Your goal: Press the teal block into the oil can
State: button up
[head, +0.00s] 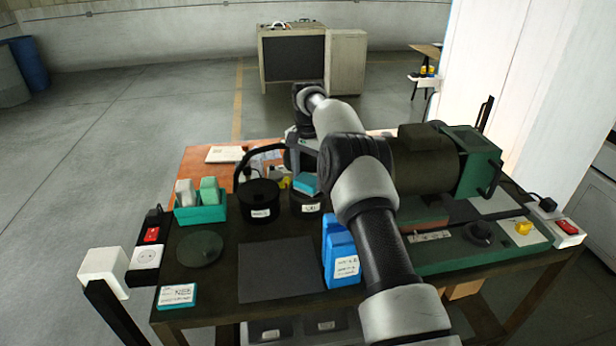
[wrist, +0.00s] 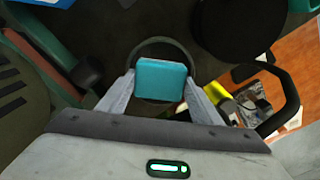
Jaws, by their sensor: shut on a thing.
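The teal block (wrist: 160,79) is gripped between the two fingers of my gripper (wrist: 160,90) in the wrist view. In the head view the teal block (head: 306,183) shows over a black round can with a white label (head: 308,206), which I take for the oil can. In the wrist view the round dark rim (wrist: 158,43) lies behind the block, which hides part of it. I cannot tell whether the block touches the rim. My arm hides most of the gripper in the head view.
A second black can (head: 260,204) stands just left. A blue container (head: 340,262) stands in front, beside my arm. A teal holder (head: 203,213) with pale blocks and a labelled teal box (head: 176,297) are at left. The dark mat (head: 280,272) is bare.

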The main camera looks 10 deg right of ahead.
aim_at(307, 180)
jog(key=shift+f, duration=0.45)
dwell(1.3)
jog(key=shift+r, duration=0.1)
jog(key=shift+r, duration=3.45)
jog(key=shift+s+a, duration=0.1)
